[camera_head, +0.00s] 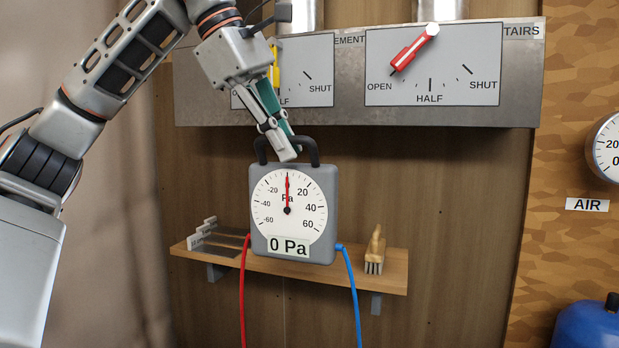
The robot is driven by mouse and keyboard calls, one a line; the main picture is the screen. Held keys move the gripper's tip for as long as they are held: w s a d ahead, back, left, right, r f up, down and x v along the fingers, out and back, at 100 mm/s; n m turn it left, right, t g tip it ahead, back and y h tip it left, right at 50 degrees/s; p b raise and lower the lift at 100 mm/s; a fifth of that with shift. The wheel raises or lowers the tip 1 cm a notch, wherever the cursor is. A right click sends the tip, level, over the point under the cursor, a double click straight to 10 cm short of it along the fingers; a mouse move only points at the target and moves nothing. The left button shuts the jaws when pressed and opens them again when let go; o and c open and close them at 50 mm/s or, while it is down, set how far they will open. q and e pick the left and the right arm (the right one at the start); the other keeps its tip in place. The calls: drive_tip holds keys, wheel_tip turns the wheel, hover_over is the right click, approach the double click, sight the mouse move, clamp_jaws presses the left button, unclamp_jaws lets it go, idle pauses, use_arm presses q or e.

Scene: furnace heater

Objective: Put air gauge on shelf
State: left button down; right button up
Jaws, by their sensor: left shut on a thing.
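The air gauge (257,190) is a grey box with a round white dial, a red needle near 0 and a "0 Pa" label. A red hose and a blue hose hang from its lower sides. My left gripper (289,152) points down from above and is shut on the gauge's black top handle. The gauge is upright, in front of the wooden shelf (340,267) in the picture, and covers the shelf's middle. I cannot tell whether its base touches the shelf. My right gripper is not in view.
A wooden-handled brush (375,252) is on the shelf's right part. Small grey pieces (208,236) are at its left end. A metal duct panel (340,110) with a red lever (413,49) and a yellow lever (275,68) is above. A blue tank (585,328) is at lower right.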

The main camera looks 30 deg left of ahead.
use_arm(q)
drive_tip(key=shift+w+a+p, duration=1.25)
drive_tip(key=shift+w+a, duration=0.2)
drive_tip(key=shift+w, duration=4.7)
wheel_tip(320, 180, down, 7)
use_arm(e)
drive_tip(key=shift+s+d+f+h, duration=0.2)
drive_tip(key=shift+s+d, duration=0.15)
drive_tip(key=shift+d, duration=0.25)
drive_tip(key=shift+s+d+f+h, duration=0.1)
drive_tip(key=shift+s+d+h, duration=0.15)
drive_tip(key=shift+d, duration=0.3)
use_arm(q)
drive_tip(key=shift+w, duration=0.1)
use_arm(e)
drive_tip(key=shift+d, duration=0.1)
use_arm(q)
drive_tip(key=c, duration=2.2)
unclamp_jaws()
drive_tip(key=shift+f, duration=0.1)
drive_tip(key=shift+o, duration=0.2)
